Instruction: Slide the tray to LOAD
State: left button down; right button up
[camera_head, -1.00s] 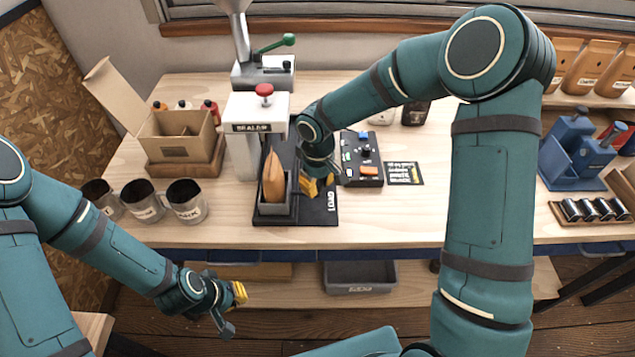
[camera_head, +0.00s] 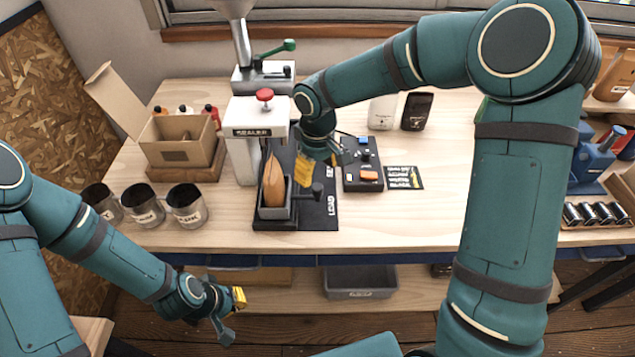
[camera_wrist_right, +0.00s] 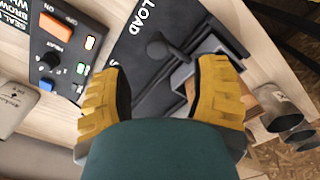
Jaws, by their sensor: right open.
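The grey tray (camera_head: 275,212) sits on a black slide board (camera_head: 322,215) at the sealer, at the front end beside the printed word LOAD. A brown pouch (camera_head: 274,180) stands upright in it. The tray's dark handle (camera_head: 317,191) sticks out to the right; it also shows in the right wrist view (camera_wrist_right: 160,50). My right gripper (camera_head: 319,171) is open, just behind and above the handle. In the wrist view its yellow fingers (camera_wrist_right: 163,78) are apart, with nothing between the pads. My left gripper (camera_head: 232,314) is open and empty below the table's front edge.
The white sealer (camera_head: 255,120) with a red knob stands behind the tray. A control box (camera_head: 361,168) lies close to the right of the board. Several metal cups (camera_head: 187,205) stand on the left, near an open carton (camera_head: 178,138).

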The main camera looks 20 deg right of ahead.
jog(key=shift+r, duration=2.25)
